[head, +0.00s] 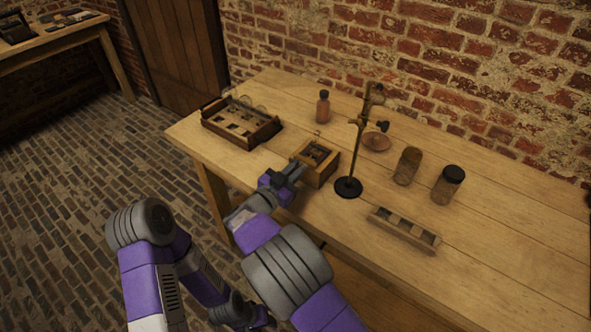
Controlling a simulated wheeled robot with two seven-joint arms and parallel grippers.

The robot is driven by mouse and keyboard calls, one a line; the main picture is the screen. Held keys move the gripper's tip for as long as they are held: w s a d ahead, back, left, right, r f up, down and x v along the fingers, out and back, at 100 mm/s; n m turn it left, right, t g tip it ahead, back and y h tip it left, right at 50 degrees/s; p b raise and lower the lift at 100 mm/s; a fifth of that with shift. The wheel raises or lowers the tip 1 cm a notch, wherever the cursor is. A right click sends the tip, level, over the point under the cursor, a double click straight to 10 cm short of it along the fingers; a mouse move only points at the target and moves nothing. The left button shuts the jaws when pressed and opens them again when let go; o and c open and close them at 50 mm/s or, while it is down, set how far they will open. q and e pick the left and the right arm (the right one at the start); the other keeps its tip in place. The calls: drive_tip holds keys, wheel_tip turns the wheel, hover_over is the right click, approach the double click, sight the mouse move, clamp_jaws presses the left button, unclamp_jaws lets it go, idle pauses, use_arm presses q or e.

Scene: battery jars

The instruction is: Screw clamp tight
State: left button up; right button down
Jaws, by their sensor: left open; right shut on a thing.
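A metal stand (356,150) with a round black base stands upright on the wooden table. Its clamp (382,125), with a dark screw knob, is near the top of the rod and is small in view. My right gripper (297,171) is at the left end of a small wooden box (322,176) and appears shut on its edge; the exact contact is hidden. It is apart from the stand and clamp. My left gripper (262,320) is low at the bottom edge, below the table front, partly hidden by my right arm; it is open and away from the clamp.
A wooden tray (265,136) with several parts is at the table's left. A brown bottle (323,107), a shallow dish (376,141), a jar (407,167), a black-lidded jar (447,186) and a slotted rack (426,240) surround the stand. The table's right is clear.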

drive_tip(key=c, duration=1.3)
unclamp_jaws()
drive_tip(key=shift+o, duration=0.2)
drive_tip(key=p+v, duration=0.1)
drive_tip(key=v, duration=0.6)
drive_tip(key=shift+s, duration=0.2)
drive_tip(key=shift+a, duration=0.15)
